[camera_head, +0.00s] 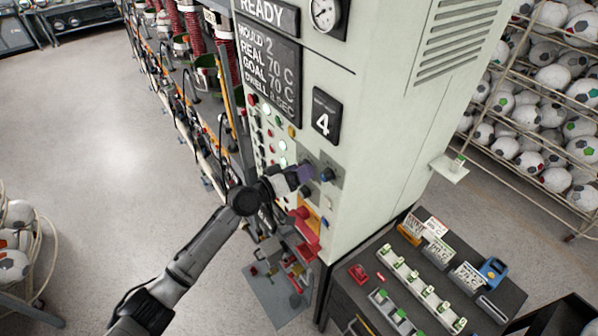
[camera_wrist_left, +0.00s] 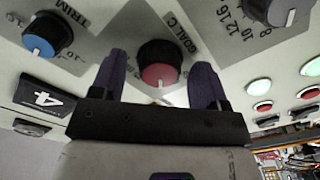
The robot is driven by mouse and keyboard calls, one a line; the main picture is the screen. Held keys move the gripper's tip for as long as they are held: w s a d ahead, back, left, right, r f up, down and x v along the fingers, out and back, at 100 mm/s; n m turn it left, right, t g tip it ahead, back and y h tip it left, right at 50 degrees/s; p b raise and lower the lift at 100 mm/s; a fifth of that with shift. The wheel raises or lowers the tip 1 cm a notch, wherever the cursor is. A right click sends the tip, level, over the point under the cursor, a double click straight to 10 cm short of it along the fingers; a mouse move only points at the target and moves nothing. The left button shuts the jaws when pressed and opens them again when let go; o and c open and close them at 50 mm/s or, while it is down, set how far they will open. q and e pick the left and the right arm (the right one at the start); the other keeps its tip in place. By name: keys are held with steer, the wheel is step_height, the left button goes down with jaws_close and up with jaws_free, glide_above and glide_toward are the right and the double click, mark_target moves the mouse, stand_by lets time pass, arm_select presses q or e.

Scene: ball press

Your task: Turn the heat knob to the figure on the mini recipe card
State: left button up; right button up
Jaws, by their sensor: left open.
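The red-faced knob (camera_wrist_left: 160,70) marked GOAL C is on the panel in the left wrist view, between the two purple fingers of my left gripper (camera_wrist_left: 160,65). The fingers are open on either side of it, with gaps visible. In the head view my left gripper (camera_head: 292,178) is at the panel and hides this knob. The display (camera_head: 270,70) reads MOULD 2, REAL 70 C and GOAL 70 C. Small cards stand on the dark bench, an orange-edged one (camera_head: 414,229) and white ones (camera_head: 437,251); their print is too small to read. My right gripper is not in view.
A blue TRIM knob (camera_wrist_left: 45,36) and a grey numbered knob (camera_wrist_left: 280,10) flank the red knob. A red button (camera_head: 304,214) on an orange plate is below my gripper. The dark bench (camera_head: 440,215) stands at right, and ball racks (camera_head: 550,100) are behind. Open floor lies left.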

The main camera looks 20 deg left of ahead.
arm_select(q)
steer(key=b+v, duration=0.3)
steer(key=v, duration=1)
steer(key=shift+s+a, duration=0.25)
steer(key=shift+s, duration=0.1)
steer(key=shift+f, duration=0.1)
